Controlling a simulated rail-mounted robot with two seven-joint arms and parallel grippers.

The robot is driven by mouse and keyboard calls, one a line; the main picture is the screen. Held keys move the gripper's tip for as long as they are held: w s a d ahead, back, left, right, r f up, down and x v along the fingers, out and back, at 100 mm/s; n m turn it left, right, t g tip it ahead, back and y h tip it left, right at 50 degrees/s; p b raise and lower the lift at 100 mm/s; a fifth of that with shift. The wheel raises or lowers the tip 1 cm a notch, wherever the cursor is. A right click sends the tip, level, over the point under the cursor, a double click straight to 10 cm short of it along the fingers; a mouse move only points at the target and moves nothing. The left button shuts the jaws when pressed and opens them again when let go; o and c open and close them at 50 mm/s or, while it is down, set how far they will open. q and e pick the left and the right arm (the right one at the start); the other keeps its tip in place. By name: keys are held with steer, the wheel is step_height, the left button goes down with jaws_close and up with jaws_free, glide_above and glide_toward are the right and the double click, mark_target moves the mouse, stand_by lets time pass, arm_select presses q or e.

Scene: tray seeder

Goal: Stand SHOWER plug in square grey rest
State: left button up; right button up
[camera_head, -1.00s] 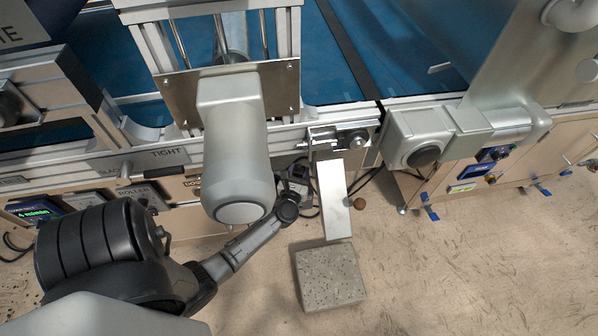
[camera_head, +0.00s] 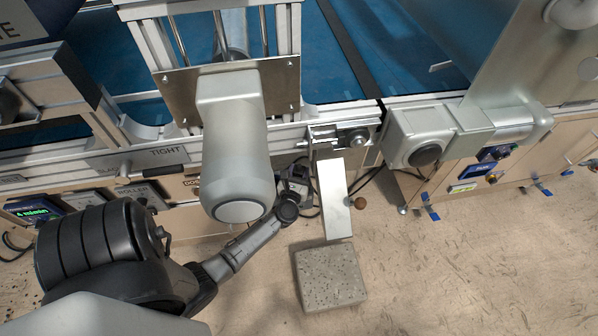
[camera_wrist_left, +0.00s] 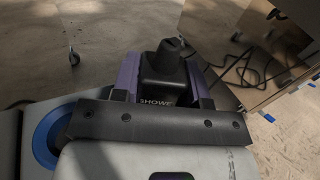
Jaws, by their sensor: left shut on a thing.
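The SHOWER plug (camera_wrist_left: 165,72) is a black block with a narrower knob on top and white lettering, partly covered, that reads "SHOWE". My left gripper (camera_wrist_left: 166,78) is shut on it, with a purple-grey finger on each side, and the plug stands up between them. In the head view my left gripper (camera_head: 297,182) is small, below the machine's front rail and left of a bent metal plate. The plug is hard to make out there. I cannot pick out a square grey rest with certainty in either view. My right gripper is in neither view.
A speckled grey block (camera_head: 331,277) lies on the floor below the metal plate (camera_head: 334,200), which has a brown knob beside it. A large grey motor housing (camera_head: 237,150) hangs left of my gripper. Black cables run behind. The floor at right is clear.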

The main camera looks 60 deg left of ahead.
arm_select(q)
steer(key=shift+f+b, duration=0.35)
steer(key=o, duration=1.1)
steer(key=p+v, duration=0.3)
steer(key=v, duration=1.1)
steer(key=shift+p, duration=0.3)
